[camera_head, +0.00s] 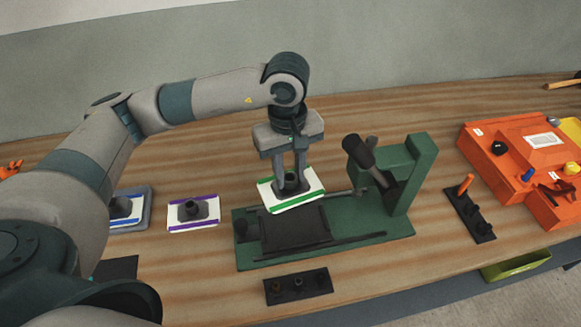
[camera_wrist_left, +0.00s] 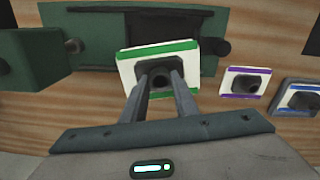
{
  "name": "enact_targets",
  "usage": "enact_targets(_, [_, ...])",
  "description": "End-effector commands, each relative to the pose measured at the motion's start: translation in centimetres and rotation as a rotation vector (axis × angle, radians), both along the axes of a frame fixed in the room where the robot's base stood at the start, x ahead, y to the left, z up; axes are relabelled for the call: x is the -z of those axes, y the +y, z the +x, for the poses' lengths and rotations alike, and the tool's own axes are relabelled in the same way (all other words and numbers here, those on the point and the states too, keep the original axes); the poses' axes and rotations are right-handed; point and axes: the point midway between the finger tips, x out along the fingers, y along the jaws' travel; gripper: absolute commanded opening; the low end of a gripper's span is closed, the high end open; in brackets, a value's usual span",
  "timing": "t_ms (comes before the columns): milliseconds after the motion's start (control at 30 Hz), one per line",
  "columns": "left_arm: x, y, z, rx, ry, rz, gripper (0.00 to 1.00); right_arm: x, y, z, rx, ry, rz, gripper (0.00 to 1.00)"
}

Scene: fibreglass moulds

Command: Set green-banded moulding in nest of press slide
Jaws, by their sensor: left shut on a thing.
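The green-banded moulding (camera_head: 299,199) is a white plate with green bands along two edges and a dark grey raised boss. My left gripper (camera_head: 291,186) is shut on that boss and holds the plate over the back part of the press slide. The moulding also shows in the left wrist view (camera_wrist_left: 180,53), turned slightly against the slide. The press (camera_head: 407,190) is green with a dark-handled lever. Its dark slide with the nest (camera_head: 295,232) lies in front of the held plate, partly hidden by it. I cannot tell the gap beneath the plate. My right gripper is not in view.
A purple-banded moulding (camera_head: 180,222) and a blue-banded one (camera_head: 122,222) on a grey-blue tray lie to the left. A dark block with holes (camera_head: 298,286) lies in front of the press. A peg rack (camera_head: 468,212) and an orange machine (camera_head: 520,160) stand right.

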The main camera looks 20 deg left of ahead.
Motion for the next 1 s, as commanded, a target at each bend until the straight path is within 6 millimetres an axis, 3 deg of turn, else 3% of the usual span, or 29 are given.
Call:
enact_targets(300, [0.2, -0.5, -2.2, 0.493, -0.002, 0.013, 0.0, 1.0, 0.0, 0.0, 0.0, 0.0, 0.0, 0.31])
enact_targets(500, [0.2, -0.7, -3.3, 0.726, 0.0, 0.018, 0.0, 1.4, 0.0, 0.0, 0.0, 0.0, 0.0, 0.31])
enact_targets(700, [0.2, -0.7, -3.7, 0.828, 0.003, 0.02, 0.0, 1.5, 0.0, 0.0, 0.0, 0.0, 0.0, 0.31])
enact_targets(1000, [0.2, -0.7, -3.8, 0.838, 0.003, 0.02, 0.0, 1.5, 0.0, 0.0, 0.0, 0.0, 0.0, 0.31])
